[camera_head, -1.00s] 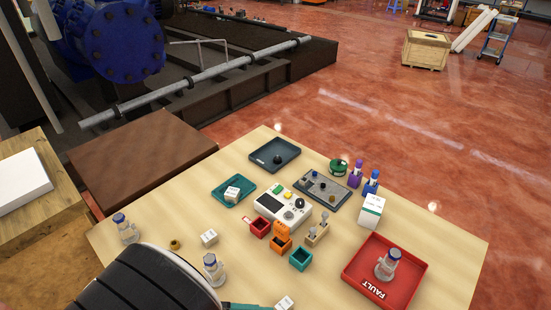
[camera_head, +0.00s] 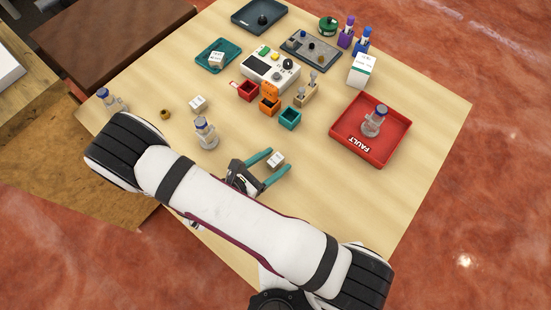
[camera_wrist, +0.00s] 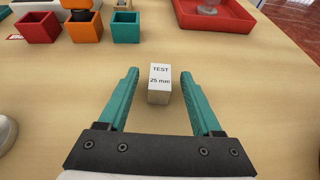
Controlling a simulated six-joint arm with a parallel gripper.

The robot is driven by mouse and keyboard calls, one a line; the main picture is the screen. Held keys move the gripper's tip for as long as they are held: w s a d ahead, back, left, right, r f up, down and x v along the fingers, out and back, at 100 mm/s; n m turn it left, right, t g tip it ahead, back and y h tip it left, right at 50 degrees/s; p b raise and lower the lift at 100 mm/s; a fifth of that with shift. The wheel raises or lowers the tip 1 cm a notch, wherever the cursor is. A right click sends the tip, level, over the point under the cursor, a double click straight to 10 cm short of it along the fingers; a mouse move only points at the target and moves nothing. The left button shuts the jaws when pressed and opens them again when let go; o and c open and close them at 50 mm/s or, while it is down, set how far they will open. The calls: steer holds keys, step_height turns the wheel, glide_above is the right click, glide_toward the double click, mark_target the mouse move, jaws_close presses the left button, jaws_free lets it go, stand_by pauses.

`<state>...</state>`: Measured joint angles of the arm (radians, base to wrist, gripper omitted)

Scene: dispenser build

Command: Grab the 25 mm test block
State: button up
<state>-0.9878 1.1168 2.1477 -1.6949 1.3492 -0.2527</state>
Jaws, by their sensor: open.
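The test block (camera_wrist: 159,84) is a small pale cube, and its label reads "TEST 25 mm" in the wrist view. It sits on the wooden table near the front in the head view (camera_head: 276,160). My gripper (camera_wrist: 159,72) has two teal fingers, open and empty. In the wrist view the block stands between the fingers, with a gap on both sides. In the head view my gripper (camera_head: 266,166) reaches toward the block, with one finger on each side. I cannot tell the height of the fingertips above the table.
Red (camera_head: 248,91), orange (camera_head: 270,105) and teal (camera_head: 290,118) bins stand behind the block. A red FAULT tray (camera_head: 345,147) holding a bottle lies to the right. Another bottle (camera_head: 206,133) stands left of my gripper. Another small pale block (camera_head: 198,104) lies farther left. Table around the test block is clear.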

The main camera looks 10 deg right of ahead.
steer(key=shift+w+d+f, duration=0.15)
steer(key=shift+d, duration=0.1)
jaws_close()
stand_by(0.4)
